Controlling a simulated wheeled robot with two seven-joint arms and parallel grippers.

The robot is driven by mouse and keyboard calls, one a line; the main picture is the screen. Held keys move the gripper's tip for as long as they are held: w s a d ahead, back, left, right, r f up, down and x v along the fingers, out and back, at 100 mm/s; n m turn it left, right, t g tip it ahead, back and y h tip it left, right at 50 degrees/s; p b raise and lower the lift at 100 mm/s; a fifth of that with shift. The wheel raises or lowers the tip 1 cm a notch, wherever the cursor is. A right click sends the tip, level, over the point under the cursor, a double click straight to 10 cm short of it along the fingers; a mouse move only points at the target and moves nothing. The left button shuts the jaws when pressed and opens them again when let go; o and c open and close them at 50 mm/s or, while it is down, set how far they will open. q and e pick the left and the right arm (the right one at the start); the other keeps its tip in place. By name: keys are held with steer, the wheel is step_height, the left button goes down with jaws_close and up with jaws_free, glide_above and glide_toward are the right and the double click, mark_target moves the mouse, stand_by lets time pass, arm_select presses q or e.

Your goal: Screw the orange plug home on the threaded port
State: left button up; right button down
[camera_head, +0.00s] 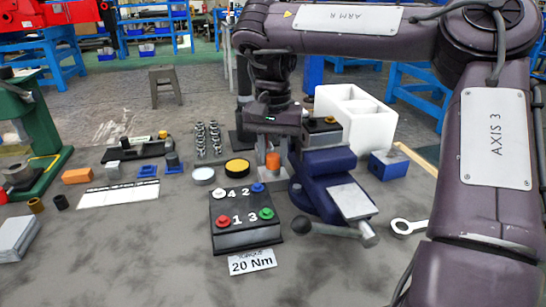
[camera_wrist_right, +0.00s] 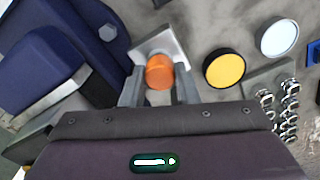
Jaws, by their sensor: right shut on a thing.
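The orange plug (camera_head: 273,161) shows in the head view below my right gripper (camera_head: 273,150), left of the blue vise. In the right wrist view the plug (camera_wrist_right: 160,72) sits between the two grey fingers of the same gripper (camera_wrist_right: 160,88), which is shut on it. A light grey square block (camera_wrist_right: 174,40) shows right behind the plug in the wrist view. The threaded port itself is hidden, so I cannot tell how far the plug is on it. My left gripper is not in view.
The blue vise (camera_head: 322,187) stands close on the right. A yellow-topped disc (camera_head: 237,167) and a white-topped disc (camera_head: 203,175) lie to the left. A black box with numbered coloured buttons (camera_head: 241,238) and a "20 Nm" card (camera_head: 252,261) are in front.

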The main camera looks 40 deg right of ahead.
steer(key=c, duration=1)
jaws_free()
steer(key=shift+c, duration=0.2)
steer(key=shift+c, duration=0.7)
